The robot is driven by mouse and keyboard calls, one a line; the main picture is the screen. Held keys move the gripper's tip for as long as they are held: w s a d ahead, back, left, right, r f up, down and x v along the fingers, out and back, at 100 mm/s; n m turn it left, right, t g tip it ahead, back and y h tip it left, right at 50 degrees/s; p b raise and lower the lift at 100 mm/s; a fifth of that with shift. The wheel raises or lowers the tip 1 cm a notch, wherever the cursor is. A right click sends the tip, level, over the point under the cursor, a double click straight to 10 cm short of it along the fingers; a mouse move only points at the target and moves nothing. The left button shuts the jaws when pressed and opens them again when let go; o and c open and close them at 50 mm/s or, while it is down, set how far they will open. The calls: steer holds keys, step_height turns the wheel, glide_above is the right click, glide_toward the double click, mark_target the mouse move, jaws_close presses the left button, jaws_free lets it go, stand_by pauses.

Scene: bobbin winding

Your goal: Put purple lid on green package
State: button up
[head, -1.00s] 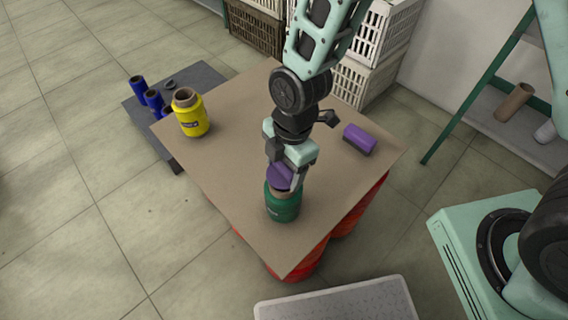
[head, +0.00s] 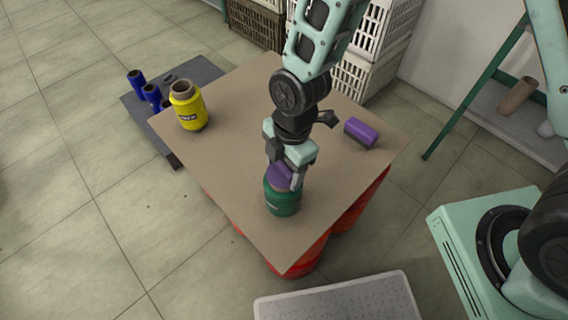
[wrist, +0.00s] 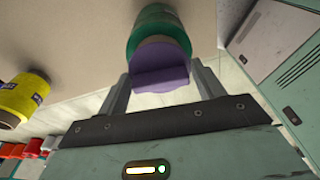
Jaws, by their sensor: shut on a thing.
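The purple lid (head: 280,176) is between the fingers of my gripper (head: 284,180), right at the top of the green package (head: 283,201). My gripper is shut on the lid. The green package stands upright near the front part of the brown tabletop. In the wrist view the purple lid (wrist: 160,66) covers part of the green package (wrist: 156,24), between my gripper's fingers (wrist: 163,85). The lid looks to be on or very close to the package top; I cannot tell whether it is fully seated.
A yellow package (head: 188,107) stands at the tabletop's left corner. A purple block-like object (head: 361,132) lies at the right. The brown tabletop (head: 235,140) is otherwise clear. Blue spools (head: 151,95) stand on a low dark platform (head: 205,75). White crates (head: 365,80) are behind.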

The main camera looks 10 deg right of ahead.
steer(key=o, duration=1)
step_height(320, 180, up, 17)
steer(key=w+d+p, duration=0.1)
steer(key=d+p, duration=0.1)
steer(key=p, duration=0.1)
steer(key=s+d+r+m+p, duration=0.2)
steer(key=s+r+m, duration=0.2)
steer(key=m, duration=0.1)
steer(key=s+d+r+m+p, duration=0.2)
steer(key=s+r+m+p, duration=0.1)
steer(key=s+r+m, duration=0.1)
steer(key=s+d+r+m+h+p, duration=0.1)
steer(key=s+d+r+m+p, duration=0.1)
steer(key=r+m, duration=0.4)
steer(key=shift+s+m+t+p, duration=0.4)
steer(key=shift+s+m+p, duration=0.15)
steer(key=shift+s, duration=0.6)
